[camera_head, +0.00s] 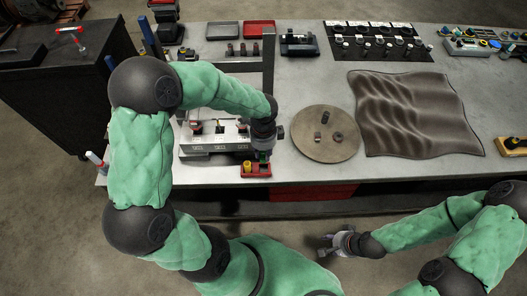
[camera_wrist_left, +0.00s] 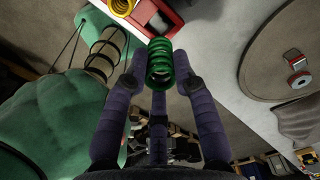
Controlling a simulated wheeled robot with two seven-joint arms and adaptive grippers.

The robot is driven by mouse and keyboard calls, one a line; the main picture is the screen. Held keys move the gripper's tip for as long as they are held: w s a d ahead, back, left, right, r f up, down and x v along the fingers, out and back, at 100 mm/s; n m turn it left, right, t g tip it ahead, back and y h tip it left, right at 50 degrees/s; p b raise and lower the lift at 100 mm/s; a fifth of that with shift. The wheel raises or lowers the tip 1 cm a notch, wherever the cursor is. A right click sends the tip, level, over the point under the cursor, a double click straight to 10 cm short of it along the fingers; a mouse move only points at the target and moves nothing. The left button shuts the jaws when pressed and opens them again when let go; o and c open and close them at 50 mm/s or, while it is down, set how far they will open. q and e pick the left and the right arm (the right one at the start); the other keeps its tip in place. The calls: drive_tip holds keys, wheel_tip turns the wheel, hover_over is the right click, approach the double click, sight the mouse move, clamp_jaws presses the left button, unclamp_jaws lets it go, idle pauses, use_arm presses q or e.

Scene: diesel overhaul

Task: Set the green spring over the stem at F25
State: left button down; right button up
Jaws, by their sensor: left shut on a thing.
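My left gripper (camera_wrist_left: 157,82) is shut on the green spring (camera_wrist_left: 159,64), whose coils show between the fingers in the left wrist view. In the head view my left gripper (camera_head: 263,152) is above the red tray (camera_head: 256,173), and the green spring (camera_head: 263,157) shows only as a small patch below it. The metal cylinder head (camera_head: 215,145) lies just left of the gripper, with small labels on its front. I cannot make out F25 or its stem. My right gripper (camera_head: 335,244) is empty and open, in front of the bench, near the floor area.
A yellow spring (camera_head: 247,167) stands in the red tray. A round brown disc (camera_head: 325,134) with small metal parts lies right of the gripper. A rippled dark mat (camera_head: 410,115) is further right. An upright dark post (camera_head: 268,60) stands behind my left gripper.

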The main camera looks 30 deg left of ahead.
use_arm(q)
drive_tip(key=shift+r+p, duration=0.95)
drive_tip(key=shift+r, duration=0.3)
